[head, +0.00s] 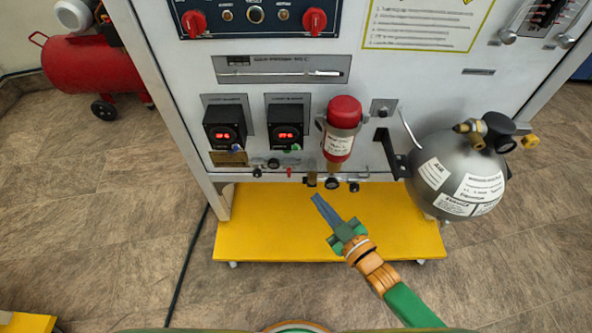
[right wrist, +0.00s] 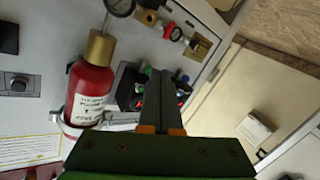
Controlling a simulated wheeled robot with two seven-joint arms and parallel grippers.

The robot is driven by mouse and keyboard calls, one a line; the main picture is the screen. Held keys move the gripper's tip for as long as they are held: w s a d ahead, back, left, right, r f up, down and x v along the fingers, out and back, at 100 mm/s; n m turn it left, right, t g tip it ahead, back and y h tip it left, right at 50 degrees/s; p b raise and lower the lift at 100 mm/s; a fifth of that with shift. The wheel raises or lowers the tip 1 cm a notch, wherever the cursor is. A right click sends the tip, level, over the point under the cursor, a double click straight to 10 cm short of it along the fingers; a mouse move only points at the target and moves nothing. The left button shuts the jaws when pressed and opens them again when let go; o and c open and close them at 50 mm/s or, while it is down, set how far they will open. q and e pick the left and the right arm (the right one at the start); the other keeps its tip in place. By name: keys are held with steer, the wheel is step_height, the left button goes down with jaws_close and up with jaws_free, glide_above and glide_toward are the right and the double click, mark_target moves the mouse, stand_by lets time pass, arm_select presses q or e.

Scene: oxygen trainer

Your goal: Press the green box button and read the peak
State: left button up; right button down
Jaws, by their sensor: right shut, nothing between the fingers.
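Two black boxes with red lit digits are mounted side by side on the white panel, a left box (head: 224,128) and a right box (head: 287,125). A small green button (head: 296,147) shows at the lower edge of the right box. The digits are too small to read surely. My right gripper (head: 317,200) is shut and empty, below the panel's lower edge and lower right of the boxes, apart from them in the head view. In the right wrist view its fingers (right wrist: 168,80) partly hide a black box (right wrist: 130,90) and small green and blue parts. My left gripper is out of view.
A red cylinder (head: 342,128) hangs right of the boxes. A grey sphere tank (head: 457,175) with valves juts out further right. Small fittings line the panel's lower edge above a yellow platform (head: 270,235). A red compressor (head: 90,68) stands at the far left.

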mark_target(296, 148)
arm_select(q)
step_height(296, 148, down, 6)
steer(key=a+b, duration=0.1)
steer(key=b, duration=0.3)
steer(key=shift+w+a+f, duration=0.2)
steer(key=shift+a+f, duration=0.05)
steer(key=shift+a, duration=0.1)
arm_select(e)
steer(key=s+a+r+n+t+y, duration=0.1)
steer(key=s+a+r+n+y, duration=0.1)
steer(key=a+r+y, duration=0.3)
step_height(296, 148, up, 2)
steer(key=shift+s+n+y, duration=0.35)
steer(key=shift+n+y, duration=0.15)
steer(key=shift+n, duration=0.4)
arm_select(q)
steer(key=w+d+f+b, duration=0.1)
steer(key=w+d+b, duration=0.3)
steer(key=b, duration=0.1)
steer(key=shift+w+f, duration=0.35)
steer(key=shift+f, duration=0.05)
arm_select(e)
steer(key=w, duration=0.9)
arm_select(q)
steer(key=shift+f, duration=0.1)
